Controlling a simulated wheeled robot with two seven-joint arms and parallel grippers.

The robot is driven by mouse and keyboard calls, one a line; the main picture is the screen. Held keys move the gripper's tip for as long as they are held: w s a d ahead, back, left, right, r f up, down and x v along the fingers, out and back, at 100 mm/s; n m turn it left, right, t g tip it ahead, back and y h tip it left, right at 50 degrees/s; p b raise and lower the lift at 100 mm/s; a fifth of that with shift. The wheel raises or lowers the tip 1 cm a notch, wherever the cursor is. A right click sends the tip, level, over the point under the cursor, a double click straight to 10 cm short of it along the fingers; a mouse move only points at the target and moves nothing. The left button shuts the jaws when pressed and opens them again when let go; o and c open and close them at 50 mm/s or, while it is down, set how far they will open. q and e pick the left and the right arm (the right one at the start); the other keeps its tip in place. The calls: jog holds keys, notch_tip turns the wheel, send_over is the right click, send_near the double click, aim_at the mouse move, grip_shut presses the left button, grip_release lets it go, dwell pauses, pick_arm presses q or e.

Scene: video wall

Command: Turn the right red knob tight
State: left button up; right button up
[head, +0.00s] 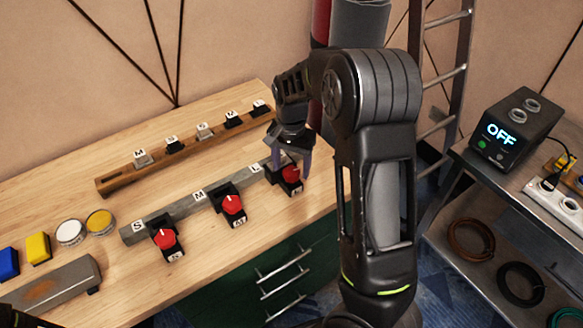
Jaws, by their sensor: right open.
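Three red knobs on black mounts stand in a slanting row along a grey rail marked S, M and L. The right red knob (291,174) is at the rail's far right end, by the L. My right gripper (290,163) points down over it, open, with one finger on either side of the knob. I cannot tell whether the fingers touch it. The middle red knob (233,205) and the left red knob (164,240) stand clear of the gripper. My left gripper does not show clearly; only a dark part is at the bottom left corner.
The grey rail (170,218) lies on a wooden bench (55,198). Behind it a wooden strip (180,158) carries several small labelled blocks. Blue, yellow and white pieces lie at left. A metal shelf with an "OFF" box (515,128) stands at right, beyond a ladder (447,75).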

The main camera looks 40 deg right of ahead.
aim_at(292, 171)
notch_tip(292, 171, up, 7)
jog(key=shift+f+b, duration=0.1)
jog(key=shift+b, duration=0.25)
dwell(0.4)
